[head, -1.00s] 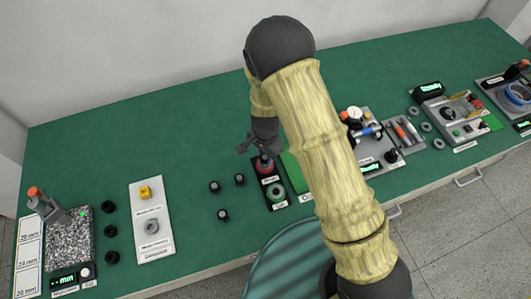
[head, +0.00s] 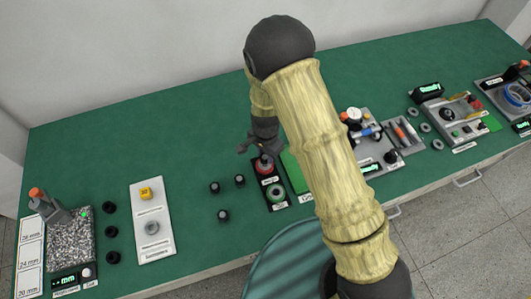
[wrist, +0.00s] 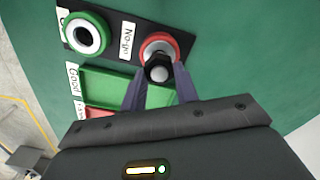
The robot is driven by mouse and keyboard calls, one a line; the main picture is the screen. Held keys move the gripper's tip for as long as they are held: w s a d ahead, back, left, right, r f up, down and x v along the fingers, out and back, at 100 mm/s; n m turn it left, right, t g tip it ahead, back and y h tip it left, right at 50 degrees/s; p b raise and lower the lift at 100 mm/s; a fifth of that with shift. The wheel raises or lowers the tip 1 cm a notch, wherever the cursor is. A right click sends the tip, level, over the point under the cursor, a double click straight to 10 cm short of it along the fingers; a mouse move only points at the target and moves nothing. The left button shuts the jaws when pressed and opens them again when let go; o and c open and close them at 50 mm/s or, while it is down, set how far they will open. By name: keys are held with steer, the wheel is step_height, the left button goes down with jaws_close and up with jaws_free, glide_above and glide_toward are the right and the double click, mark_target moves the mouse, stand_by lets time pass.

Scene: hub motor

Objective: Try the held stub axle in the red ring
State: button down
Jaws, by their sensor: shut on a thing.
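My gripper (wrist: 160,88) is shut on the dark stub axle (wrist: 158,70) in the wrist view. The axle stands over the red ring (wrist: 170,40), which shows around its far side. Whether the axle's end is inside the ring's hole or just above it, I cannot tell. In the head view my gripper (head: 258,147) is directly above the red ring (head: 264,166). The ring sits on a black plate labelled "No-go".
A green tray labelled "Good" (wrist: 112,88) lies close to the plate, with a red tray (wrist: 97,112) beside it. Several dark stub axles (head: 223,215) stand left of the plate. A white board (head: 152,238) is farther left.

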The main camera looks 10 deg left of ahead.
steer(key=shift+r+p, duration=0.5)
steer(key=shift+r, duration=0.1)
steer(key=shift+r+p, duration=0.55)
steer(key=shift+p, duration=0.4)
step_height(320, 180, up, 3)
steer(key=p, duration=0.6)
steer(key=shift+f+p, duration=0.2)
steer(key=shift+p, duration=0.1)
steer(key=shift+f, duration=0.2)
steer(key=shift+f+b, duration=1.7)
steer(key=shift+f, duration=0.35)
steer(key=shift+f, duration=0.5)
stand_by(0.5)
stand_by(0.5)
steer(key=c, duration=0.6)
jaws_free()
